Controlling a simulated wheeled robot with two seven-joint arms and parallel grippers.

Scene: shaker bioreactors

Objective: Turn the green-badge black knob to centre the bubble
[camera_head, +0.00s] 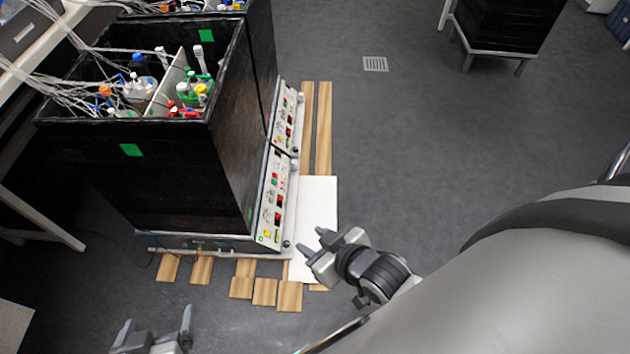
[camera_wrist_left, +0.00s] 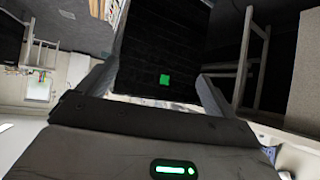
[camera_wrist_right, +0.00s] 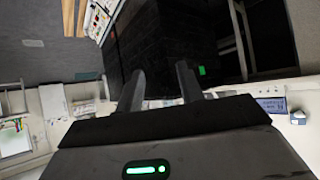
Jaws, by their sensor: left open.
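A small black knob (camera_head: 287,243) sits at the lower front corner of the near black shaker bioreactor (camera_head: 185,190), beside its control panel (camera_head: 271,205). A small green badge (camera_head: 262,238) is at the panel's lower end. I cannot make out the bubble. My right gripper (camera_head: 312,241) is just right of the knob, over a white board, apart from the knob, with its fingers open and nothing between them. My left gripper (camera_head: 156,318) is open and empty at the bottom left, in front of the bioreactor. In the right wrist view, the fingers (camera_wrist_right: 160,75) stand apart before the black housing.
A second bioreactor panel (camera_head: 286,118) stands behind, with another dark knob (camera_head: 295,151). Wooden strips (camera_head: 323,130) and a white board (camera_head: 318,205) lie on the floor. Tubes and bottles fill the open top.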

